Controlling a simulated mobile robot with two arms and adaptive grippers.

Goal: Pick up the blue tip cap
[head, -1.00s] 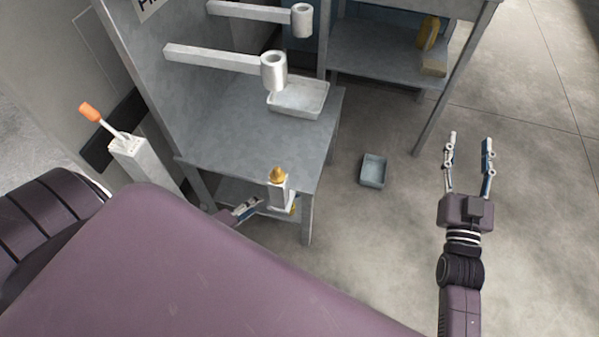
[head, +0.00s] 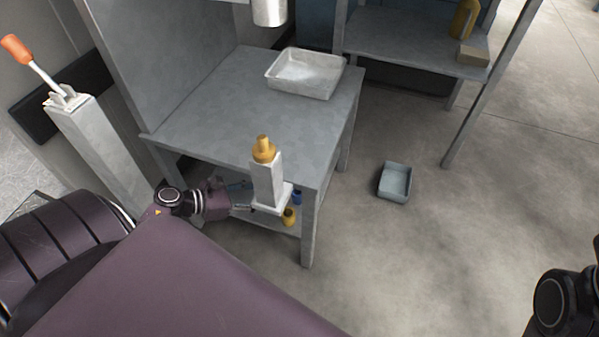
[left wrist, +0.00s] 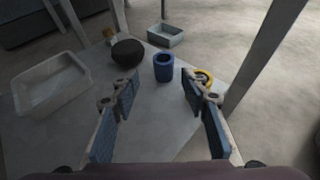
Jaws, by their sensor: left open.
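The blue tip cap (left wrist: 163,68) stands upright on the lower shelf of the bench in the left wrist view, a hollow blue cylinder. It also shows small in the head view (head: 297,197), beside a white post. My left gripper (left wrist: 161,88) is open and empty, and the cap lies ahead of it, between the lines of its fingers but beyond the tips. In the head view the left gripper (head: 243,196) reaches under the bench top from the left, partly hidden. My right gripper is out of view; only part of its arm shows at the right edge.
A yellow cap (left wrist: 203,76) stands just right of the blue one, close to the right finger's line. A black round object (left wrist: 127,52) and a white tray (left wrist: 52,82) sit to the left. A bench leg (head: 309,230) stands near. A grey bin (head: 395,182) is on the floor.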

